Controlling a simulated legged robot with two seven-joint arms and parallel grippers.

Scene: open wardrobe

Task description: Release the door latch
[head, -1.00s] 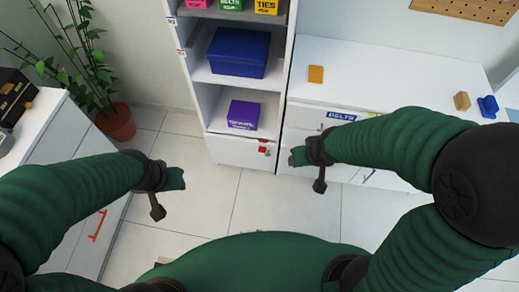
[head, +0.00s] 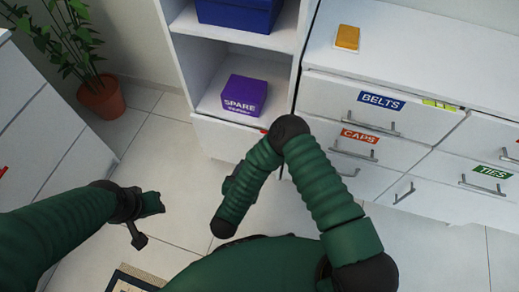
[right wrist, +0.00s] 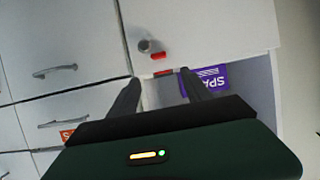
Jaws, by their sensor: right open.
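The white cupboard door (head: 222,138) is below the open shelf at the centre of the head view. A small red latch piece (head: 264,130) peeks out at its right top edge, mostly behind my right arm.
A purple SPARE box (head: 239,96) stands on the shelf above the door, with a blue box (head: 238,12) higher up. White drawers (head: 385,88) with handles adjoin on the right. A potted plant (head: 100,98) stands at left. The floor between is clear.

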